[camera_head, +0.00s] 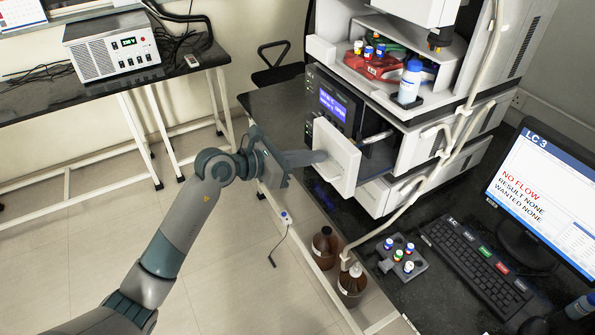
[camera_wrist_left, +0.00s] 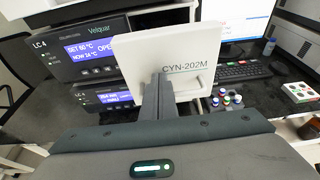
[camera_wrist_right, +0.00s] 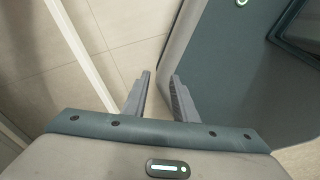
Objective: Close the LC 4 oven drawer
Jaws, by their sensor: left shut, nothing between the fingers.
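The LC 4 oven drawer is pulled out, its white front panel (camera_head: 336,155) standing clear of the dark oven housing (camera_head: 335,102).
A red tray with vials (camera_head: 372,66) and a white bottle (camera_head: 410,82) stand on the stack above. Brown bottles (camera_head: 325,248) stand below the bench edge. A vial rack (camera_head: 402,258), keyboard (camera_head: 475,265) and LC 3 monitor (camera_head: 545,190) are at right.

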